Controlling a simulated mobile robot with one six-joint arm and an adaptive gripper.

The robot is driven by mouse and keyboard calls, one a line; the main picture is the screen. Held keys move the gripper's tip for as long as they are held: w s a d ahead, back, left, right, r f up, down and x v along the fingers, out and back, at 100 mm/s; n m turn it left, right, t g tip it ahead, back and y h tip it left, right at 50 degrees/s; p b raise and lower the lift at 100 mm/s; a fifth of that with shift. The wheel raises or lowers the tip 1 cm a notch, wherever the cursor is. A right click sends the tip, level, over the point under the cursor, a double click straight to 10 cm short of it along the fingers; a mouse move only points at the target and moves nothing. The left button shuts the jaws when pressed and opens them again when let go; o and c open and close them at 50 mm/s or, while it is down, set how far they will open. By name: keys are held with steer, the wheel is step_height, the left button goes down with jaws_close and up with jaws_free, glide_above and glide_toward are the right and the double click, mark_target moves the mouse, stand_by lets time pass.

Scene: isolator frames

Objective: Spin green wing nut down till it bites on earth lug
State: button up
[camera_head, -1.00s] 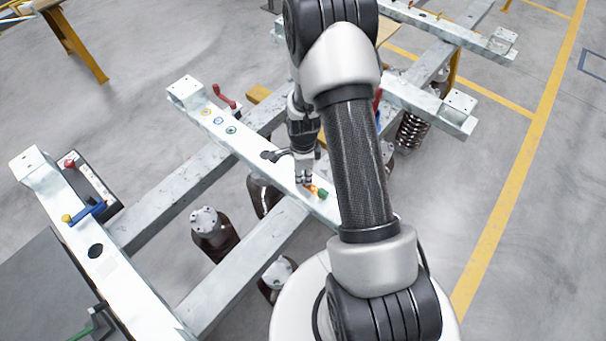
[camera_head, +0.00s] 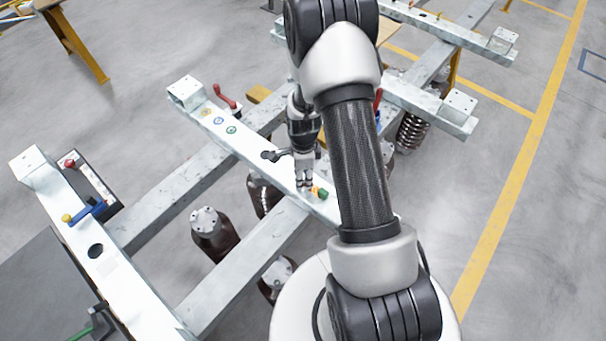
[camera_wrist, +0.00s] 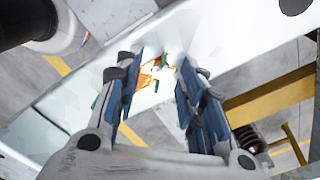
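A small green piece (camera_head: 323,194), which looks like the green wing nut, sits on the white beam just right of my gripper (camera_head: 304,186). An orange piece (camera_head: 315,190) is between the green piece and the fingers. In the wrist view my gripper (camera_wrist: 156,92) has its two blue-padded fingers apart, with the orange piece (camera_wrist: 147,76) showing beyond the gap. A bit of green (camera_wrist: 165,60) shows near it, partly in glare. The fingers appear empty. The earth lug cannot be told apart, and whether the fingers touch anything is unclear.
The white beam (camera_head: 260,163) carries coloured rings and a dark knob (camera_head: 270,156) left of my gripper. A red handle (camera_head: 224,96) stands behind it. Dark cylinders (camera_head: 209,228) stand below.

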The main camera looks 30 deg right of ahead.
step_height(320, 180, up, 12)
stand_by(0.5)
stand_by(0.3)
steer(key=s+a+r+n+t, duration=0.1)
steer(key=s+a+r+n, duration=0.3)
steer(key=r, duration=0.5)
steer(key=s+a+r+n+t, duration=0.1)
steer(key=s+a+r+n, duration=0.15)
steer(key=r+n, duration=0.55)
steer(key=s+a+r+n+t, duration=0.1)
steer(key=s+a+r+n, duration=0.2)
steer(key=s+n, duration=0.2)
steer(key=s+a+r+n+t, duration=0.1)
steer(key=s+a+r+n, duration=0.2)
steer(key=s, duration=0.5)
steer(key=shift+r+n+t, duration=0.3)
steer(key=shift+r+n, duration=0.5)
steer(key=shift+n, duration=0.6)
